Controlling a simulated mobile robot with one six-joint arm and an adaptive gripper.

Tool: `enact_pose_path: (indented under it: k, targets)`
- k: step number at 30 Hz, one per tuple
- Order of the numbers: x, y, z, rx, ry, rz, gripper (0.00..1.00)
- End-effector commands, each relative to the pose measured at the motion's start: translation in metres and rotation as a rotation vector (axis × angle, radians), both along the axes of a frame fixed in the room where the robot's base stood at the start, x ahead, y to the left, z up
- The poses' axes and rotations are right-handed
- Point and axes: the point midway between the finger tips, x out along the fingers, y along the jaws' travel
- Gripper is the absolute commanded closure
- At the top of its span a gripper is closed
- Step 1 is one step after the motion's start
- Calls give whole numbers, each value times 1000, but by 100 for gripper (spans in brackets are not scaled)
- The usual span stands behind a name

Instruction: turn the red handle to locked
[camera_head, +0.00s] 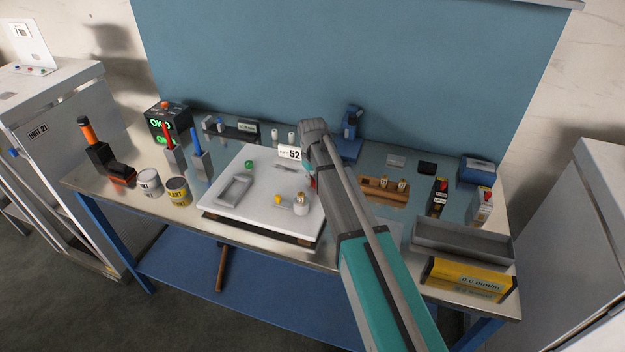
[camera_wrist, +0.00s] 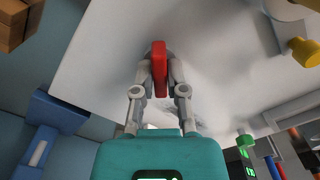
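The red handle (camera_wrist: 159,68) stands up from the white board in the wrist view, with one finger of my gripper (camera_wrist: 160,75) on each side. The fingers press close against it, and it sits between their tips. In the head view only a small red part of the handle (camera_head: 313,182) shows beside my arm, which hides the rest. The white board (camera_head: 262,212) lies on the bench. Any lock marking by the handle is hidden or too small to read.
The board also carries a green knob (camera_head: 250,163), a yellow knob (camera_head: 278,198) and a grey raised frame (camera_head: 233,190). Cans (camera_head: 179,190) and upright levers (camera_head: 200,160) stand to the left.

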Motion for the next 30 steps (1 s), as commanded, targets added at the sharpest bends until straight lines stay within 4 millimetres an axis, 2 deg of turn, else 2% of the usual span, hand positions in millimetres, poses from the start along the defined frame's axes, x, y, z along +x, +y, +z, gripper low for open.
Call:
enact_pose_path:
  k: [16,30]
  targets:
    - [0,0,0,-1,0,46,100]
    - [0,0,0,0,-3,347,100]
